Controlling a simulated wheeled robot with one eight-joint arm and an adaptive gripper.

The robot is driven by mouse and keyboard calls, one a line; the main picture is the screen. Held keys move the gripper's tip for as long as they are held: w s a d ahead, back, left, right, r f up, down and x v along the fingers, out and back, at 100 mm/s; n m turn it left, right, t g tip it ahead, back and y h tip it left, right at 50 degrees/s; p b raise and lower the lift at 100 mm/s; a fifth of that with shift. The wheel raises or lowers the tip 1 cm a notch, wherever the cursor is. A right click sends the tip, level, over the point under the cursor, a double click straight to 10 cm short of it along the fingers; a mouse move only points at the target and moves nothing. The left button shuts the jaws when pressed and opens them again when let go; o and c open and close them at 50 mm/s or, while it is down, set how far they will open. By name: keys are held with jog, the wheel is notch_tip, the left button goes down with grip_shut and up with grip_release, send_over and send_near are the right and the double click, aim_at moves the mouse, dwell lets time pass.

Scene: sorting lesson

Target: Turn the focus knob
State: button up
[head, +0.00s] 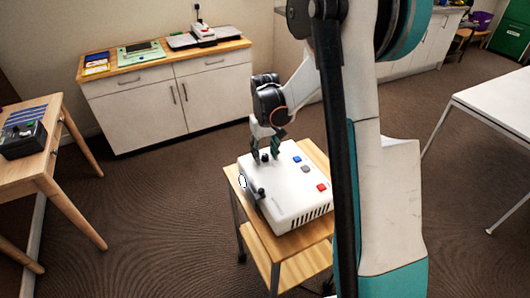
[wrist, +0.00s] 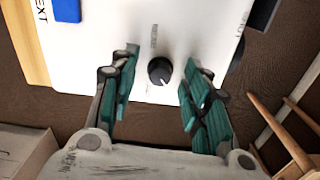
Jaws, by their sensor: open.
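A white box-shaped device (head: 285,205), likely a projector, sits on a small wooden cart. In the wrist view, a round black knob (wrist: 160,71) with a pale pointer mark stands on its white top near the edge, beside a faint printed label. My gripper (wrist: 157,85) is open, its teal-padded fingers on either side of the knob and apart from it. In the head view my gripper (head: 265,157) is over the device's far left corner, around a small dark knob there. Another dark knob (head: 261,193) is at the near left side.
Blue, grey and red buttons (head: 321,187) are on the device's top. The wooden cart (head: 233,176) stands on brown carpet. A white cabinet (head: 130,112) is behind, a wooden table (head: 50,157) left and a white table (head: 500,97) right. Carpet lies between them.

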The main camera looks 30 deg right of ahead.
aim_at(264, 156)
notch_tip(264, 156, up, 12)
dwell(0.6)
dwell(0.4)
jog(key=s+a+r+t, duration=0.3)
jog(key=s+a+r, duration=0.45)
jog(key=s, duration=0.45)
jog(key=s+a+n+t, duration=0.1)
jog(key=s+a+t, duration=0.3)
jog(key=s, duration=0.8)
jog(key=shift+a+f, duration=0.4)
jog(key=shift+f, duration=0.05)
jog(key=shift+s, duration=0.1)
